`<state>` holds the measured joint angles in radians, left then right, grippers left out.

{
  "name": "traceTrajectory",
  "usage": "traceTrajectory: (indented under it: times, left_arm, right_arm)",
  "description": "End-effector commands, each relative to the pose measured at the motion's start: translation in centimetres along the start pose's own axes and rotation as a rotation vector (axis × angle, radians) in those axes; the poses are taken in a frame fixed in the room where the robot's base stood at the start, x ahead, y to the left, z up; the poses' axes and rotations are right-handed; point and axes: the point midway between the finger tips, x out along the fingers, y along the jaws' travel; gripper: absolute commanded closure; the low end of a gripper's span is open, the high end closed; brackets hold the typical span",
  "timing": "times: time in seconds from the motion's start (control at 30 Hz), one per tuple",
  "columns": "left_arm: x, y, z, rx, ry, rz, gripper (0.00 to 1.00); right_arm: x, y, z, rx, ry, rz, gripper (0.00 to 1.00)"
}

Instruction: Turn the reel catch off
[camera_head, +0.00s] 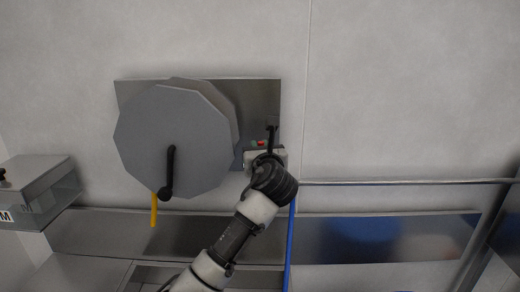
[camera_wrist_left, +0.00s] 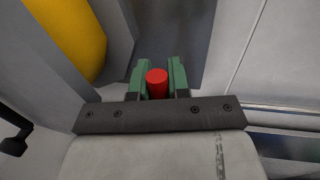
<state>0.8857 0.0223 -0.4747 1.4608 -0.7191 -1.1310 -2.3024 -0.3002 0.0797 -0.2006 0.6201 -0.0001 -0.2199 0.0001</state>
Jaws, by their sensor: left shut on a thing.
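The grey hose reel (camera_head: 175,140) is mounted on a metal wall plate (camera_head: 262,95), with a black crank handle (camera_head: 169,170) on its face. The reel catch appears as a red knob (camera_wrist_left: 157,83) in the left wrist view, right of the reel; a bit of red shows in the head view (camera_head: 261,143). My left gripper (camera_head: 260,145) is at the plate's lower right, its green fingers (camera_wrist_left: 158,80) shut on either side of the red knob. The knob's base is hidden. My right gripper is not in view.
A metal rail (camera_head: 400,182) runs right along the wall. A blue strip (camera_head: 291,240) hangs beside my arm. A grey box (camera_head: 38,190) stands at left.

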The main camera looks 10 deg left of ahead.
Motion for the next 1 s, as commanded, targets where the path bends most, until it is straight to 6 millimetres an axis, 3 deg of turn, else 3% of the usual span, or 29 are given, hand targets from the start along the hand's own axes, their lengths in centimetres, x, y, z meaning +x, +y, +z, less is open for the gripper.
traceTrajectory:
  times: [0.33,0.67,0.7,0.83,0.87,1.0]
  left_arm:
    - [0.4,2.0,-0.5,-0.324,0.066,-0.001,1.0]
    - [0.4,2.2,-0.6,-0.36,0.073,-0.001,1.0]
    - [0.4,2.2,-0.6,-0.36,0.073,-0.001,0.82]
    - [0.4,2.2,-0.6,-0.359,0.073,-0.001,0.62]
    - [0.4,2.2,-0.6,-0.359,0.073,-0.001,0.58]
    - [0.4,2.2,-0.6,-0.358,0.072,0.001,0.58]
  right_arm:
    - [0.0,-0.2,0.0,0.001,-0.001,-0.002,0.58]
    - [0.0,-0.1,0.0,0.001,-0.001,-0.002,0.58]
    - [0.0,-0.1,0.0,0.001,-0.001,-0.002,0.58]
    - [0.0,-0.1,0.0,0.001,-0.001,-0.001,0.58]
    - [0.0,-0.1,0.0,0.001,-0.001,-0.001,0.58]
    - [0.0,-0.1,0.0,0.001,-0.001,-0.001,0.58]
